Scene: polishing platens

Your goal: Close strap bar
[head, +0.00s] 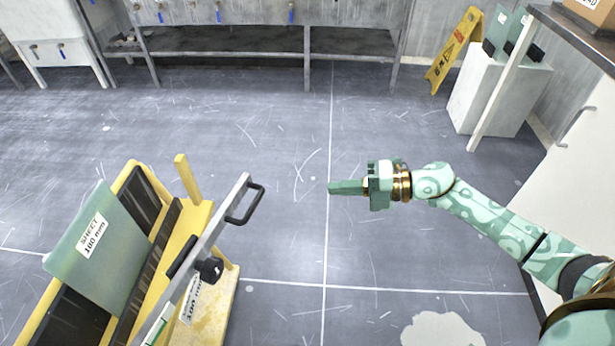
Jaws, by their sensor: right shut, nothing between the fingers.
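The strap bar (218,225) is a long grey metal bar on the yellow rack (228,285) at the lower left. It slants up to the right and carries a black handle (247,205) near its far end and a black knob (209,268) lower down. The bar stands apart from the green sheet (98,250), which leans in the rack and is labelled "SHEET 100 mm". My right gripper (332,187) is shut and empty over the floor, to the right of the handle and apart from it. My left gripper is out of view.
A yellow post (187,179) rises from the rack behind the bar. A yellow wet-floor sign (453,50) and a white block (493,95) stand at the upper right. A metal bench (265,43) runs along the back wall. The floor between rack and right arm is clear.

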